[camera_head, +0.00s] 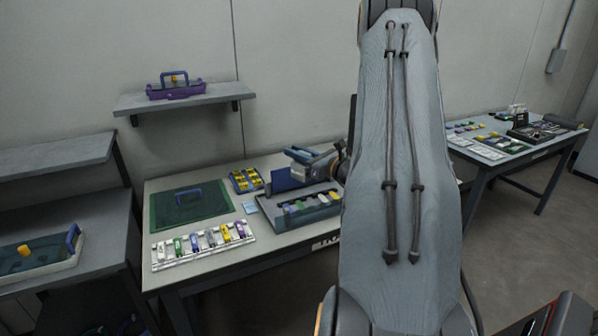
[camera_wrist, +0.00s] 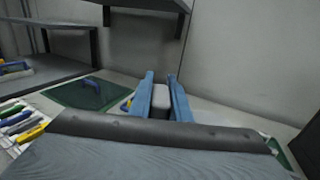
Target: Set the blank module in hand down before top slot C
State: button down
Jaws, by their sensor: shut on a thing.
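My gripper (camera_wrist: 161,82) shows in the wrist view with its two blue fingers closed on the sides of a plain grey block, the blank module (camera_wrist: 160,101). In the head view my gripper (camera_head: 305,157) is over the back right of the near table, partly hidden by my own arm. The module cannot be made out clearly there. A grey case (camera_head: 270,226) with a row of coloured pieces stands just below and in front of the gripper. I cannot read any slot letters, so slot C cannot be picked out.
A white rack (camera_head: 160,263) of coloured modules lies at the table's front left. Behind it are a green mat (camera_head: 165,212) with a blue handle and a yellow-filled tray (camera_head: 245,180). A wall shelf (camera_head: 215,97) holds a purple carrier (camera_head: 175,92). Another table stands at right.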

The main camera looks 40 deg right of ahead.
notch_tip(320, 180, down, 6)
jog(key=shift+r+p, duration=0.2)
jog(key=shift+p, duration=0.4)
jog(key=shift+f, duration=0.1)
jog(key=shift+f+b, duration=0.35)
jog(key=shift+f, duration=0.2)
jog(key=c, duration=1.6)
grip_release()
jog(key=shift+c, duration=0.2)
